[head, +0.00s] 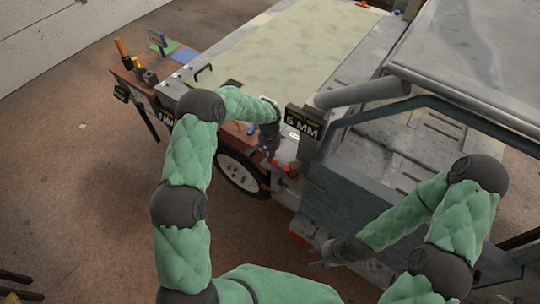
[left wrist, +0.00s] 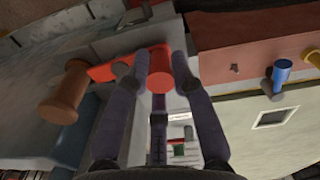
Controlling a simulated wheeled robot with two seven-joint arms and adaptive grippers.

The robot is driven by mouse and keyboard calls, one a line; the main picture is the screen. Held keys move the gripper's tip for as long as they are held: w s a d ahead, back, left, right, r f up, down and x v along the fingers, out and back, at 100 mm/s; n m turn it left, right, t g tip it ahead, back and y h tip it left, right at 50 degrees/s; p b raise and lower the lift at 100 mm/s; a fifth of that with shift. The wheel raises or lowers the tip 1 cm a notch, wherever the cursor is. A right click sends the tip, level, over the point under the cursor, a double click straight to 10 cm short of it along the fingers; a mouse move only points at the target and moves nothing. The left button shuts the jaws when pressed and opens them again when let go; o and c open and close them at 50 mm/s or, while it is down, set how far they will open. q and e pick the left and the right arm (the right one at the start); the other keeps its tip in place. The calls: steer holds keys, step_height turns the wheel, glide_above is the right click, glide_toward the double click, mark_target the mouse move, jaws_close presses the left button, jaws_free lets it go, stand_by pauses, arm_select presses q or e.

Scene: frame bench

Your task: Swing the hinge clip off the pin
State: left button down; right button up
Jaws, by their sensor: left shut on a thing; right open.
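The red hinge clip (left wrist: 104,72) shows in the left wrist view as a bar with a round red knob (left wrist: 161,80) at its right end. My left gripper (left wrist: 157,82) has its fingers on either side of this knob and is shut on it. A brown flanged peg (left wrist: 66,92), perhaps the pin, stands by the bar's left end; I cannot tell whether they touch. In the head view my left gripper (head: 271,155) is at the bench's near side, by small red parts (head: 284,169). My right gripper (head: 322,262) is open and empty, low in front of the bench.
A "5 MM" sign (head: 303,122) stands just right of my left gripper. A grey tube (head: 362,92) and blue-grey frame (head: 350,205) are further right. A black wheel (head: 240,174) is below. Tools (head: 124,55) stand at the far left. The pale bench top (head: 290,50) is largely clear.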

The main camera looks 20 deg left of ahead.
arm_select(q)
steer(key=s+n+b, duration=0.1)
steer(key=n+b, duration=0.3)
steer(key=s+d+n+b, duration=0.1)
steer(key=s+n+b, duration=0.1)
steer(key=n+b, duration=0.2)
steer(key=s+n+b, duration=0.1)
steer(key=n+b, duration=0.3)
steer(key=b, duration=0.1)
steer(key=shift+s+d+f, duration=0.2)
steer(key=shift+s, duration=0.15)
steer(key=shift+s+d+r+n+b, duration=0.1)
steer(key=shift+s+d+n+b, duration=0.15)
steer(key=shift+n+b, duration=0.35)
steer(key=shift+s+d+r+n+b, duration=0.1)
steer(key=shift+d+n+b, duration=0.15)
steer(key=shift+n, duration=0.65)
steer(key=c, duration=1)
jaws_free()
steer(key=shift+c, duration=0.2)
steer(key=shift+d, duration=0.1)
step_height(320, 180, up, 12)
